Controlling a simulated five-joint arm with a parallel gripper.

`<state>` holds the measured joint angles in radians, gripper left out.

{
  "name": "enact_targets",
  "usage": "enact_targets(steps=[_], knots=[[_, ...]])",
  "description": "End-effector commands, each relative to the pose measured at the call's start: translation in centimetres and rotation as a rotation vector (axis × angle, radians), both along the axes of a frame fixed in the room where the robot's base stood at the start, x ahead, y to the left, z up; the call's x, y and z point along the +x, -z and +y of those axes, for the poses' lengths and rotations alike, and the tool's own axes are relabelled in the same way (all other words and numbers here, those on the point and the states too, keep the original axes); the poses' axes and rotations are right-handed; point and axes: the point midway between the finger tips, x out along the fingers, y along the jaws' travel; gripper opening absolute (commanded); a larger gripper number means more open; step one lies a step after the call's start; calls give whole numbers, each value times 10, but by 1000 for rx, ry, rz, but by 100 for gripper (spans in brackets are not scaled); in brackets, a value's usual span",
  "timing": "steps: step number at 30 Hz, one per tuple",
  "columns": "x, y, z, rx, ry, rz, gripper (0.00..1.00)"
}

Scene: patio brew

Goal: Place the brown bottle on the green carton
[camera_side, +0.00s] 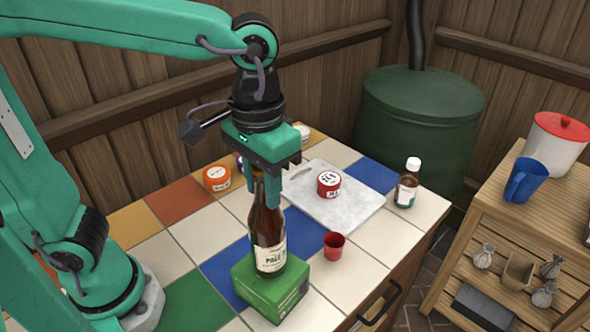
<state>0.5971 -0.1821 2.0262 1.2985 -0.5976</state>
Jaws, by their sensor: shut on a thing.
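The brown bottle (267,232) with a cream label is upright over the green carton (272,296). Its base appears to meet the carton's top face; from this one view I cannot be sure whether it touches. The green carton lies flat on the tiled table near its front edge. My gripper (264,190) points straight down and is shut on the bottle's neck. The fingers hide most of the neck and the bottle's top.
A small red cup (334,246) stands close right of the carton. Behind are a white board (350,212) with a red tin (329,184), an orange tin (217,178) and a small white-capped bottle (407,184). A wooden shelf (520,208) stands right, beyond a gap.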

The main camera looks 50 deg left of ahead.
Motion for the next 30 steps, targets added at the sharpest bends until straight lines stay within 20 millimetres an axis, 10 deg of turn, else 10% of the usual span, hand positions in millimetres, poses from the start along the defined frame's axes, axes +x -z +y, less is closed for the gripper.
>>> enact_targets(steps=[14, 15, 17, 30], knots=[[0, 4, 0, -2, 0, -3, 0], [0, 5, 0, -1, 0, -1, 37], [0, 5, 0, -1, 0, -1, 49], [0, 1, 0, -1, 0, -1, 51]])
